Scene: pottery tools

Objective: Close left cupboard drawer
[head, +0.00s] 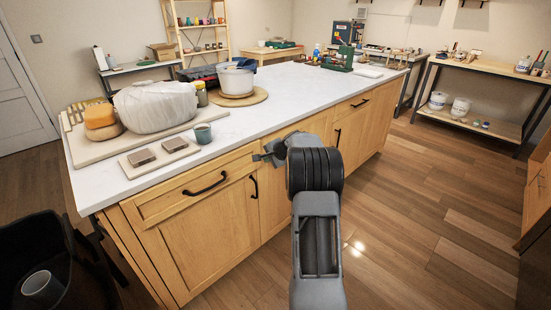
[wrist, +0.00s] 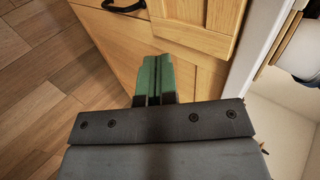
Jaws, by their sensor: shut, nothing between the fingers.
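The left drawer (head: 165,199) is at the top of the wooden cupboard, under the white countertop, with a black bar handle (head: 206,184). Its front looks close to the cupboard face; I cannot tell exactly how far it stands out. My gripper (head: 259,157) is just right of the drawer's right end, near the countertop edge, pointing left. I cannot tell whether the fingers touch the wood.
A cupboard door handle (head: 254,187) is just below my gripper. A second drawer (head: 350,106) is further right. A mug (head: 203,133), a board with tiles (head: 160,156) and a wrapped lump (head: 155,106) stand on the countertop (head: 240,122). The wooden floor (head: 415,200) on the right is clear.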

